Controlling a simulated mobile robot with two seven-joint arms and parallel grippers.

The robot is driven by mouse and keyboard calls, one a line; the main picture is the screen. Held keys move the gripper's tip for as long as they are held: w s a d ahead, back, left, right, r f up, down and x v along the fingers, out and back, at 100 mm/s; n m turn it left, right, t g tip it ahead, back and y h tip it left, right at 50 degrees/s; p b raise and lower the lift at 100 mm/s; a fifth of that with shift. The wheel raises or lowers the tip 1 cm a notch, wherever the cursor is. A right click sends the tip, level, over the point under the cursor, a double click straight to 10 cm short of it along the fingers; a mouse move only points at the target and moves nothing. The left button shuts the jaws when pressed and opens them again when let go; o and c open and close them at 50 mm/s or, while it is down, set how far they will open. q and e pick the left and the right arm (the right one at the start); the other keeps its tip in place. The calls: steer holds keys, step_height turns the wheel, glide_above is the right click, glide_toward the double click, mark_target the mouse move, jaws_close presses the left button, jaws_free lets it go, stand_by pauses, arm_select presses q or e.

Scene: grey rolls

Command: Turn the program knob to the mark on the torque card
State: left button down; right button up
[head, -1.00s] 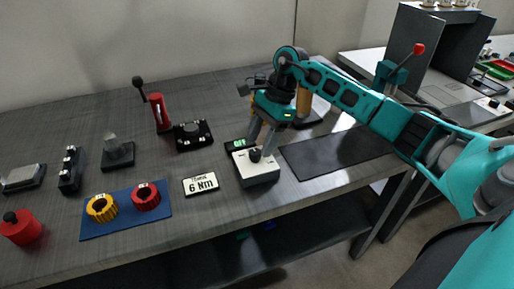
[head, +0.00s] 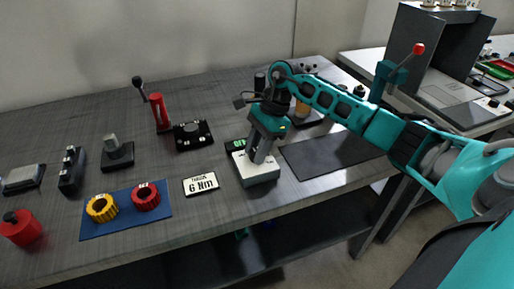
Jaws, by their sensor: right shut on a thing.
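The torque card (head: 200,184) lies flat on the bench and reads 6 Nm. To its right stands a small white box on a dark base, the knob unit (head: 262,174). My right gripper (head: 257,157) points down onto its top and is shut on the program knob, which the fingers hide. A small display with green characters (head: 236,145) sits just behind the unit, partly covered by the gripper. The knob's pointer and scale cannot be made out. My left gripper is not in view.
A black button box (head: 193,135) and a red lever device (head: 158,111) stand behind. A dark mat (head: 335,152) lies right of the unit.

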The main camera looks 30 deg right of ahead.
steer(key=shift+c, duration=1.4)
steer(key=shift+m, duration=0.3)
steer(key=m, duration=0.1)
steer(key=m+t, duration=0.1)
steer(key=m, duration=0.1)
steer(key=shift+s+m+t+h, duration=0.1)
steer(key=shift+m+t+h, duration=0.2)
steer(key=m+t+h+p, duration=0.1)
steer(key=m, duration=0.3)
steer(key=shift+s+m, duration=0.1)
steer(key=shift+m, duration=0.2)
steer(key=m+t+h, duration=0.1)
steer(key=m, duration=0.2)
steer(key=shift+a, duration=0.15)
steer(key=shift+m+t+h+b, duration=0.35)
steer(key=shift+m+h, duration=0.25)
steer(key=shift+m, duration=1.3)
